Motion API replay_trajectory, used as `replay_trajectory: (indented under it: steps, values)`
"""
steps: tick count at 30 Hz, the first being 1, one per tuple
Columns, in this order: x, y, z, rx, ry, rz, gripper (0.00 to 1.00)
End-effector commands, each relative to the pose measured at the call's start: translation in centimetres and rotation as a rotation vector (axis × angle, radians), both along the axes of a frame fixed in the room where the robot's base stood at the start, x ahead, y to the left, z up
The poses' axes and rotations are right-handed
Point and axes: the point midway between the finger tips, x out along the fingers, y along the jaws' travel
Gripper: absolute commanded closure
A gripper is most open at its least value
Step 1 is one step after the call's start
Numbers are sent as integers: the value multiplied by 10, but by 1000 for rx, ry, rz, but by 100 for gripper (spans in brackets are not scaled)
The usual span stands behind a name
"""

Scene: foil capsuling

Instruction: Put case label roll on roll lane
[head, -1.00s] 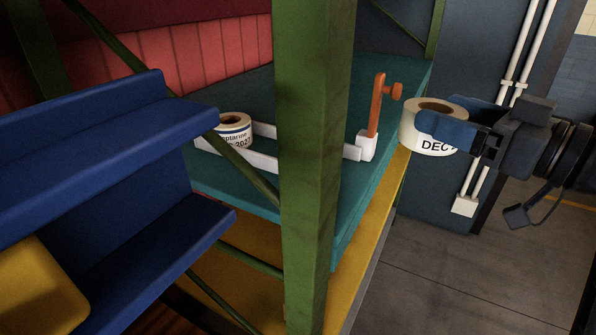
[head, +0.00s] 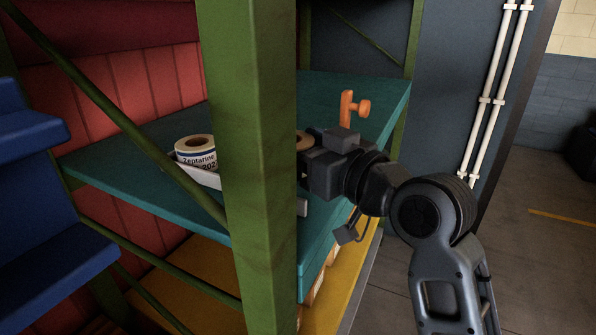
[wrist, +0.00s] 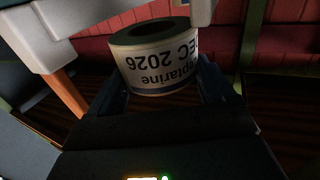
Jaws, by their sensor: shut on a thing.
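My gripper (wrist: 166,92) is shut on the case label roll (wrist: 160,62), a white ring with a brown core and upside-down print reading "DEC 2026" in the wrist view. White lane parts (wrist: 40,38) also show close to the held roll. Whether the roll touches the lane is hidden.
The green post (head: 247,200) stands in front of the teal shelf (head: 120,180). A blue rack (head: 50,225) is at left. Open floor (head: 545,230) lies at right.

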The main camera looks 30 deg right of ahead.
Motion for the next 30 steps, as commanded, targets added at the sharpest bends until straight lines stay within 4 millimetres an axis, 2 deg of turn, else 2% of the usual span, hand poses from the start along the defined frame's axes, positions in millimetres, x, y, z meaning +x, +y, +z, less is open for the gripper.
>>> replay_trajectory:
  steps: [10, 23, 24, 28, 30]
  values:
    - [-1, 0, -38, 0, 0, 0, 54]
    - [0, 0, -45, -1, -2, 0, 54]
    - [0, 0, -43, -1, -2, 0, 14]
    - [0, 0, -43, -1, -1, 0, 2]
    - [0, 0, -43, -1, -1, 0, 0]
